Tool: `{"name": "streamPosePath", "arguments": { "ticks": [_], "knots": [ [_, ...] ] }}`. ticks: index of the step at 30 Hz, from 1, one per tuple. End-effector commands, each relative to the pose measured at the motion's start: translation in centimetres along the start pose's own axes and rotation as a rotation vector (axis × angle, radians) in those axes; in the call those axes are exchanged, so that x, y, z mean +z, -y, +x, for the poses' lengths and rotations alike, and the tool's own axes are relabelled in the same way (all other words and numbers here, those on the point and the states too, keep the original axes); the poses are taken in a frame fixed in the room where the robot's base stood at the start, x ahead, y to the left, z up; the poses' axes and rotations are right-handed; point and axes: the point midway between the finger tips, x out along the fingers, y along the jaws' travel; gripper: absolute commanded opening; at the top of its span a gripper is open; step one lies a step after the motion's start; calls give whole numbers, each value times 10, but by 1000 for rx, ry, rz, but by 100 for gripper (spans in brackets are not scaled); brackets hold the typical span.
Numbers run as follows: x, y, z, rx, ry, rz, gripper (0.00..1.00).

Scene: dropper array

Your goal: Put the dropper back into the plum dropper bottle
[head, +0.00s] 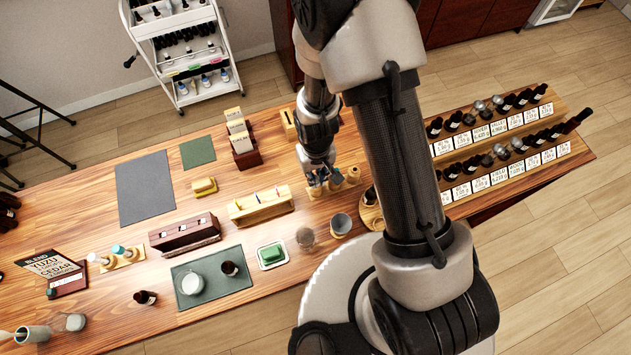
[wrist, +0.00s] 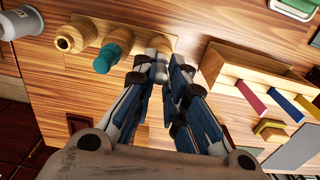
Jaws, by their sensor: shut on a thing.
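My gripper (head: 317,182) is low over the wooden table, at a small wooden holder with several tan and teal tops. In the wrist view my gripper (wrist: 164,68) has its fingers close together on something small that the fingers mostly hide. I cannot tell whether it is the dropper. The holder (wrist: 130,33) lies just beyond the fingertips, with a tan top (wrist: 73,38) and a teal top (wrist: 107,58) left of them. I cannot make out a plum dropper bottle in either view.
A wooden tray with colored strips (wrist: 250,75) lies right of the fingers. In the head view, tiered racks of dark bottles with labels (head: 490,128) stand at right. Cups (head: 341,224) stand nearer. A grey mat (head: 145,187) lies bare at left.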

Motion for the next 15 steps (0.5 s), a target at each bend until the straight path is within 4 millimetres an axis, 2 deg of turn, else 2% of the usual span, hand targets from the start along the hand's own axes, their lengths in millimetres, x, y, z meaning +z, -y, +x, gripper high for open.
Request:
{"name": "streamPosePath", "arguments": {
  "ticks": [15],
  "knots": [
    [0, 0, -12, 0, 0, 0, 5]
  ]
}}
